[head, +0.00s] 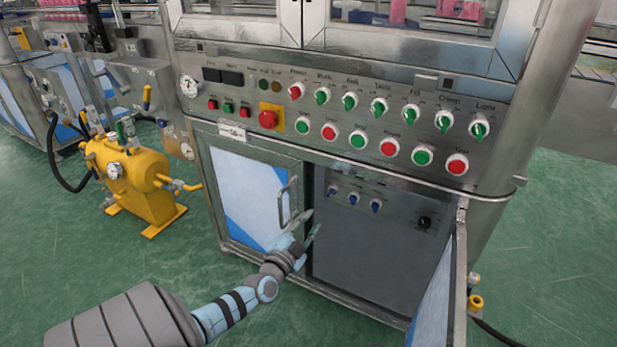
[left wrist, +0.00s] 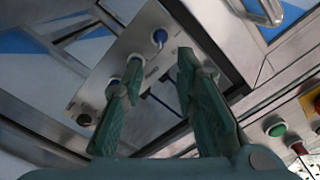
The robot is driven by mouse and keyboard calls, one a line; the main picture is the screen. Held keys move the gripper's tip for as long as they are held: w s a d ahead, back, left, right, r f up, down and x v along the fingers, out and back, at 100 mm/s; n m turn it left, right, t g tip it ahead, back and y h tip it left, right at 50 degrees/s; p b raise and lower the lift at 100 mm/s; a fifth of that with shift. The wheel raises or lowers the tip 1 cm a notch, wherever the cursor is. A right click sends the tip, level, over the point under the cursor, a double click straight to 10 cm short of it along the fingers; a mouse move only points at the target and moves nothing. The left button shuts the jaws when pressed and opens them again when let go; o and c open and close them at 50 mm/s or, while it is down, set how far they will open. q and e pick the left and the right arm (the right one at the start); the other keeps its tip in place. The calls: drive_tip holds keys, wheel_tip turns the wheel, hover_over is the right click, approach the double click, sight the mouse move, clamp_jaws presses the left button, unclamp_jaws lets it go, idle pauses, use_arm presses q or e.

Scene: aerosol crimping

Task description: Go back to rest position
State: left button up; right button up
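My left arm comes in from the lower left of the head view. Its gripper (head: 311,224) is in front of the cabinet, by the left edge of the open bay and near the closed door's handle. In the left wrist view the two green fingers (left wrist: 158,70) are apart with nothing held between them. Beyond them is the grey inner panel (head: 365,250) with blue switches (head: 354,198) and a black knob (head: 425,222). A blue switch also shows in the left wrist view (left wrist: 160,37). I cannot tell the exact gap to the panel. My right gripper is not in view.
The left cabinet door (head: 245,195) is closed, with a metal handle (head: 284,203). The right door (head: 437,295) stands open toward me. Above is a control panel with several buttons and knobs, including a red emergency button (head: 268,119). A yellow tank (head: 140,180) stands left on green floor.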

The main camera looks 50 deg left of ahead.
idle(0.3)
